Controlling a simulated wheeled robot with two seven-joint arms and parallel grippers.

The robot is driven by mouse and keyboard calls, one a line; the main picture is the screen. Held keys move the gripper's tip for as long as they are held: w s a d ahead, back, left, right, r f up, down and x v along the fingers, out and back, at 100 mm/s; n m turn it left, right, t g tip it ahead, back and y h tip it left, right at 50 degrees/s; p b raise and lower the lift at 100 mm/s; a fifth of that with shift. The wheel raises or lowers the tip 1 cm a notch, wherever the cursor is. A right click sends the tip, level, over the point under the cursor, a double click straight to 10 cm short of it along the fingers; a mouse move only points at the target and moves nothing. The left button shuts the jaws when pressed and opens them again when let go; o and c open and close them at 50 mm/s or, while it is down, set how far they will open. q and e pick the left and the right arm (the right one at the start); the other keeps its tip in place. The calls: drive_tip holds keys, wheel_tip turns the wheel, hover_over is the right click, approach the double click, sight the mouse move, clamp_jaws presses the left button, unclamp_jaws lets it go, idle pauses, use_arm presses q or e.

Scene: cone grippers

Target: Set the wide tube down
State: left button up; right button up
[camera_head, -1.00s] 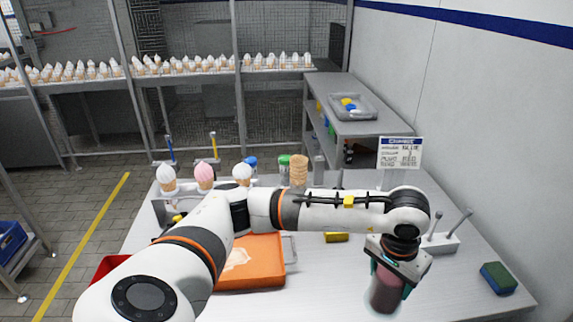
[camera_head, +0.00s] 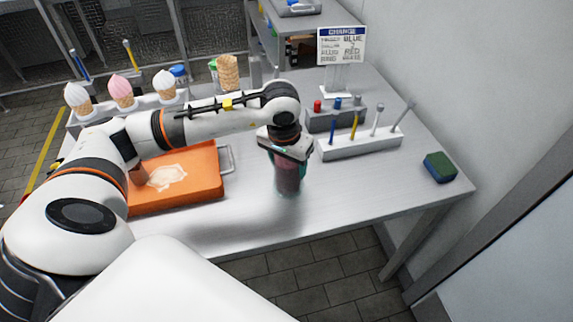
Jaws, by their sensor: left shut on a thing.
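The wide tube (camera_head: 289,179) is a dark reddish cylinder near the middle of the table (camera_head: 345,182). It stands about upright beneath my left gripper (camera_head: 287,160), which is shut on its upper part. The gripper body hides the tube's top. The tube's lower end is close to the tabletop, and I cannot tell whether it touches. My right gripper is not in view.
An orange tray (camera_head: 207,185) with a pale spill lies left of the tube. A white rack (camera_head: 365,147) with several rods, a grey plug block (camera_head: 335,118) and a sign (camera_head: 341,47) stand behind right. A green-blue sponge (camera_head: 440,167) lies far right. Bare tabletop lies right of the tube.

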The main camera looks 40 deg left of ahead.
use_arm(q)
wheel_tip(320, 180, down, 2)
drive_tip(key=shift+f, duration=0.25)
drive_tip(key=shift+f, duration=0.15)
drive_tip(key=o, duration=1.2)
